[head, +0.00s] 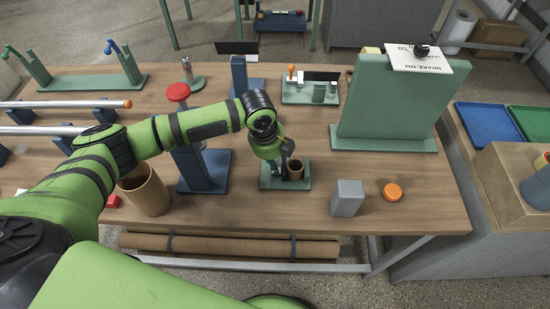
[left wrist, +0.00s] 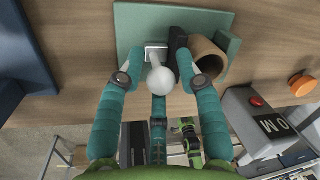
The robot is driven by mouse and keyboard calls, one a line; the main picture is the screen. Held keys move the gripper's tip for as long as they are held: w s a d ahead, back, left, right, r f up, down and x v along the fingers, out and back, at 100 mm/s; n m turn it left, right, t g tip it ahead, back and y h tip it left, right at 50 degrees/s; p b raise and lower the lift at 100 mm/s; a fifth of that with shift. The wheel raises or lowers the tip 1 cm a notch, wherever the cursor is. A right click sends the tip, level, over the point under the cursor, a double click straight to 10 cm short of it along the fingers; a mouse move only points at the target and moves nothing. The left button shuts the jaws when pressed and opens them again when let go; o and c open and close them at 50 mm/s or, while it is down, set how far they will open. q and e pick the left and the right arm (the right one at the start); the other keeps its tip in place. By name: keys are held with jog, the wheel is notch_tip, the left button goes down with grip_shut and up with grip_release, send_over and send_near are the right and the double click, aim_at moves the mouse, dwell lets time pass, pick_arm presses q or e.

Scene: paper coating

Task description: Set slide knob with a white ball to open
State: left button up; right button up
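The slide knob with a white ball (left wrist: 162,79) shows in the left wrist view. Its short light stem runs up to a small silver plate (left wrist: 156,47) on a green base (left wrist: 135,20). My left gripper (left wrist: 166,66) is open, with one finger on each side of the ball and visible gaps. A black part and a brown tube (left wrist: 206,58) stand close by the right finger. In the head view my left gripper (head: 273,158) is low over the green base (head: 300,184), next to the brown tube (head: 295,169); the white ball is hidden there. My right gripper is not in view.
A grey box (head: 347,198) and an orange round knob (head: 393,191) stand to the right. A tall green panel (head: 388,105) is behind them. A blue stand (head: 205,170) with a red-topped post and a brown cylinder (head: 145,190) are to the left. The table's front edge is close.

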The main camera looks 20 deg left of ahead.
pick_arm(q)
grip_shut()
jog(key=shift+s+a+r+p, duration=0.15)
jog(key=shift+s+a+p, duration=0.05)
jog(key=shift+a+p, duration=0.5)
jog(key=shift+s+a+f, duration=0.1)
jog(key=shift+a+f, duration=0.1)
jog(key=shift+a, duration=0.15)
jog(key=o, duration=0.7)
grip_release()
jog(key=shift+c, duration=0.2)
jog(key=shift+r, duration=0.2)
notch_tip(320, 180, up, 11)
jog(key=s+a, duration=0.1)
jog(key=shift+s+a+r, duration=0.2)
jog(key=shift+s, duration=0.1)
